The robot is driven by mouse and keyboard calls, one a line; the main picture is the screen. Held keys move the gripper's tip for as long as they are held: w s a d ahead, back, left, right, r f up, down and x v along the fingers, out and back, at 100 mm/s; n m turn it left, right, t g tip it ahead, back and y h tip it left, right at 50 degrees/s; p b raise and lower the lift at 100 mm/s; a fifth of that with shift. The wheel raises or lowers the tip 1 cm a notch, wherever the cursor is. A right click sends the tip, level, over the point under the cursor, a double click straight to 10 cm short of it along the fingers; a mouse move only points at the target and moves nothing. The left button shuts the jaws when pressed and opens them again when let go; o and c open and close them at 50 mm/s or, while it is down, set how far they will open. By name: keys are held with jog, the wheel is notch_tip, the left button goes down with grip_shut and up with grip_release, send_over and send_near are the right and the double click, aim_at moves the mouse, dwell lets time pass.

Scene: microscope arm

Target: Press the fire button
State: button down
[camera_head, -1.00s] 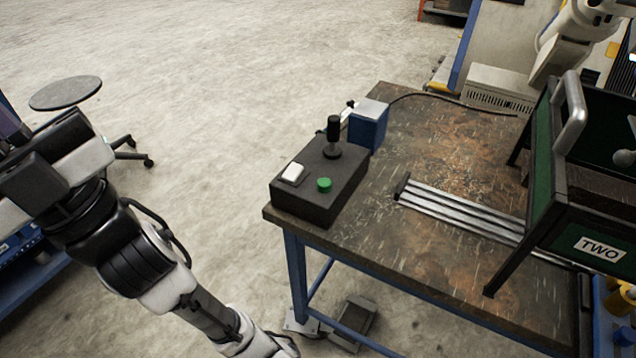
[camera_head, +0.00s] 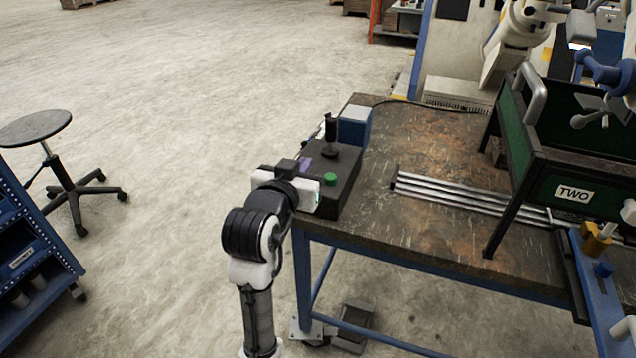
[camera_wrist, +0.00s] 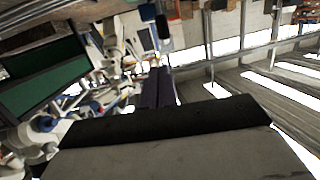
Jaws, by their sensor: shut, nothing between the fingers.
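The dark control box (camera_head: 345,190) sits at the near left corner of the workbench. It bears a round green button (camera_head: 330,179) and an upright black joystick (camera_head: 330,130). No label marks which control is the fire button. My gripper (camera_head: 304,164) is over the left part of the box, left of the green button and joystick. It hides the white button there, and I cannot tell whether it touches it. The purple fingers also show in the wrist view (camera_wrist: 157,85); they are shut and empty.
A blue box (camera_head: 354,128) stands behind the control box. Metal rails (camera_head: 465,192) lie on the workbench (camera_head: 410,240), leading to a dark green frame marked TWO (camera_head: 573,193) at the right. A stool (camera_head: 38,128) and a blue cart (camera_head: 30,250) stand at the left.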

jog(key=shift+s+d+f+m+g, duration=0.15)
jog(key=shift+d+f+g, duration=0.1)
jog(key=shift+d+f, duration=0.2)
jog(key=shift+s+d+f+m+g, duration=0.15)
jog(key=shift+d+f+g, duration=0.15)
jog(key=shift+f, duration=0.25)
jog(key=shift+d, duration=0.1)
jog(key=p, duration=0.2)
send_over(330, 179)
jog(key=s, duration=0.1)
jog(key=shift+s+a+f, duration=0.1)
jog(key=shift+a+f, duration=0.1)
jog(key=shift+f, duration=0.35)
jog(key=shift+s+a+f, duration=0.1)
jog(key=shift+a+f, duration=0.05)
jog(key=shift+f, duration=0.35)
notch_tip(330, 179, down, 3)
jog(key=shift+w+r, duration=0.15)
jog(key=shift+r, duration=0.05)
jog(key=shift+f+p, duration=0.35)
jog(key=shift+f, duration=0.5)
